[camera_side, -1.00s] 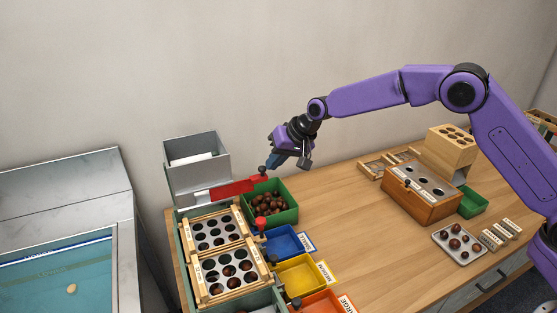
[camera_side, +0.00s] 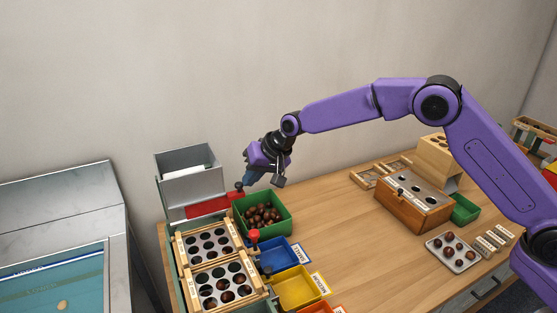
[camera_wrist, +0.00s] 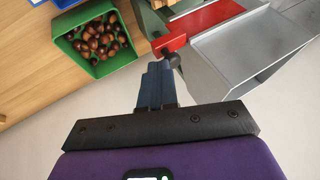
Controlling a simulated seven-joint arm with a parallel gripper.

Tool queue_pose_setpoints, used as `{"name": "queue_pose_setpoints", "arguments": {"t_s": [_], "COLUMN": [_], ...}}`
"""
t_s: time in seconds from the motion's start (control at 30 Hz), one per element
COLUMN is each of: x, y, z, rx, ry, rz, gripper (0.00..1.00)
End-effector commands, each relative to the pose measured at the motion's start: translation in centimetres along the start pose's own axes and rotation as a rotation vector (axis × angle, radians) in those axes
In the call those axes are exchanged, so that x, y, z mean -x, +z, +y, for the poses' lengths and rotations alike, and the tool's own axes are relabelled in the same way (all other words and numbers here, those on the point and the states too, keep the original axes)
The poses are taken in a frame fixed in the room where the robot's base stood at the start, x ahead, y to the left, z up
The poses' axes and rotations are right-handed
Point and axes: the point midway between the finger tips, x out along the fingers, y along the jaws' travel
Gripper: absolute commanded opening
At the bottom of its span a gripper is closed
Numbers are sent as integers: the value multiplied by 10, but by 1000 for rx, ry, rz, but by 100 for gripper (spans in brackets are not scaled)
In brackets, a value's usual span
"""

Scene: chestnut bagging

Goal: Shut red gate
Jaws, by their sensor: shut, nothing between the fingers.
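The red gate (camera_side: 208,207) is a flat red slide below the grey hopper (camera_side: 190,168), at the left in the side view. Its right end sticks out a little past the hopper and carries a dark knob (camera_side: 239,187). The gate also shows at the top of the wrist view (camera_wrist: 208,20), with the knob (camera_wrist: 172,58) on its near end. My gripper (camera_side: 245,181) is shut and empty. Its blue fingertips (camera_wrist: 158,68) are right beside the knob and seem to touch it. How far the gate reaches under the hopper is hidden.
A green crate of chestnuts (camera_side: 287,209) stands close to the right of the gate. Wooden-framed hole trays (camera_side: 178,250) lie in front, with a red knob (camera_side: 253,236) and blue and yellow bins (camera_side: 316,289) beside them. The middle of the table is clear.

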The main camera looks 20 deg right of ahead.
Motion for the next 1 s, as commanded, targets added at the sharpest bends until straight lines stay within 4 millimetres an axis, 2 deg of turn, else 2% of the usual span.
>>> {"name": "queue_pose_setpoints", "arguments": {"t_s": [0.2, 0.5, 0.7, 1.0], "x": [24, 79, 107, 122], "y": [-4, -5, -4, -4], "z": [33, 30, 30, 31], "rx": [-7, -5, -5, -6], "ry": [6, 6, 6, 8], "rz": [0, 0, -1, -4], "gripper": [0, 0, 0, 0]}}
